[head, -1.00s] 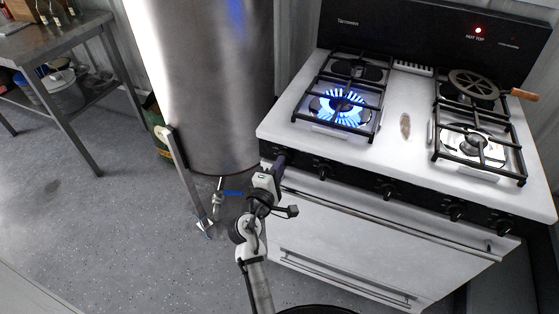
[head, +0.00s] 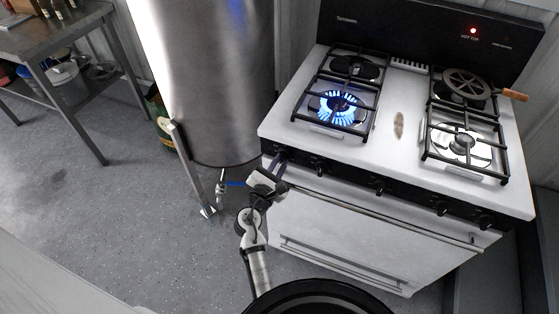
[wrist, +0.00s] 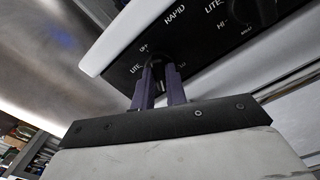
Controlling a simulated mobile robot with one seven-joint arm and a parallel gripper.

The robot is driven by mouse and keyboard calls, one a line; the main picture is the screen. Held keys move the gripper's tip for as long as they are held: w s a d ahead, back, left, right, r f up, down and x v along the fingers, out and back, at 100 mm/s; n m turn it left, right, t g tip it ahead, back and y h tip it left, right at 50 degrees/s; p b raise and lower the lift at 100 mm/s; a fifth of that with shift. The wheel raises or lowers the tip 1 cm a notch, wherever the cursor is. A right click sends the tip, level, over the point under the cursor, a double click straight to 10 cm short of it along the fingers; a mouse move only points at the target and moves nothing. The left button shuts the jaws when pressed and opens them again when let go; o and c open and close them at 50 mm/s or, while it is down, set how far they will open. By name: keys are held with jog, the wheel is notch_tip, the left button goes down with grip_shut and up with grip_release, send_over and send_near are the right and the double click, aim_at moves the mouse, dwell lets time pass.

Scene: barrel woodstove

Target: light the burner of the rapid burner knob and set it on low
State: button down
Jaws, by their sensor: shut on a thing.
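The rapid burner knob (wrist: 156,66) is a dark knob on the black front panel, below the word RAPID in the wrist view. The marks OFF and LITE show to its left, and a small partly hidden mark to its right. My gripper (wrist: 160,80) has its two purple-grey fingers closed around the knob. In the head view my gripper (head: 279,158) is at the left end of the stove's knob row. The knob's pointer is hidden between the fingers. The front left burner (head: 340,105) burns with a ring of blue flame.
The white stove (head: 400,150) has other knobs (head: 378,186) to the right, and a pan-like dark item with a wooden handle (head: 465,83) at the back right. A large metal cylinder (head: 205,80) stands close on the left. A metal table (head: 60,40) is farther left.

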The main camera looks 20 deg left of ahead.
jog(key=n, duration=1.1)
jog(key=shift+n, duration=2.1)
jog(key=c, duration=1.4)
grip_release()
jog(key=shift+c, duration=0.2)
